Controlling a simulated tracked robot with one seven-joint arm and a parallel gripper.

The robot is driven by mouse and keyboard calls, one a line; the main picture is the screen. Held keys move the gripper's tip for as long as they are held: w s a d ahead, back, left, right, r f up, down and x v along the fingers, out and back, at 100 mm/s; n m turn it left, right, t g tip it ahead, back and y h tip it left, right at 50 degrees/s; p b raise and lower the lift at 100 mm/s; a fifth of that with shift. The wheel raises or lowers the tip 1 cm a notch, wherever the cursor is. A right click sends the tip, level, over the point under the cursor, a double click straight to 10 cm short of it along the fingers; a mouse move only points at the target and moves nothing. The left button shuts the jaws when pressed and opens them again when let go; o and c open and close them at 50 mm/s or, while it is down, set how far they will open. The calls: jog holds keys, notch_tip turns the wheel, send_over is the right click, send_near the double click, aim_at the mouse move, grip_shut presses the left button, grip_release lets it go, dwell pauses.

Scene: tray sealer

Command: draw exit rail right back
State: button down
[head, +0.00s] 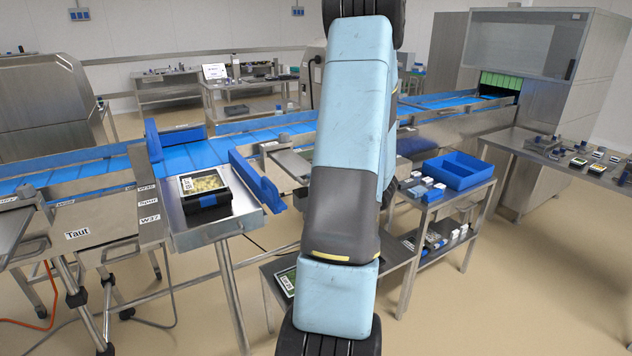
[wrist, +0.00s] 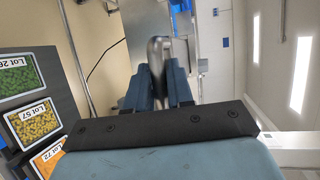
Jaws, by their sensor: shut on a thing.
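Two blue rails stand at the exit end of the conveyor in the head view: a left one (head: 153,141) and a right one (head: 258,180). The right rail runs slantwise along the right side of a metal plate (head: 190,235). A black tray (head: 208,202) with a clear, labelled top sits on that plate, left of the right rail. My gripper is hidden behind my arm in the head view. In the wrist view my gripper (wrist: 157,88) is shut on a rounded metal bar (wrist: 155,50). I cannot tell how this bar joins the rail.
The blue conveyor (head: 185,157) runs behind. A cart with a blue bin (head: 458,170) and small items stands to the right. Labelled packs (wrist: 33,122) lie at the left of the wrist view. Open floor (head: 530,270) lies at front right.

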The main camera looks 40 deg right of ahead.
jog(key=shift+s+a+f, duration=0.15)
jog(key=shift+s+f, duration=0.05)
jog(key=shift+f, duration=0.1)
jog(key=c, duration=1.1)
grip_release()
jog(key=shift+s+r, duration=0.1)
jog(key=shift+r, duration=0.1)
jog(key=v, duration=1.3)
jog(key=shift+s, duration=0.3)
jog(key=shift+r, duration=0.1)
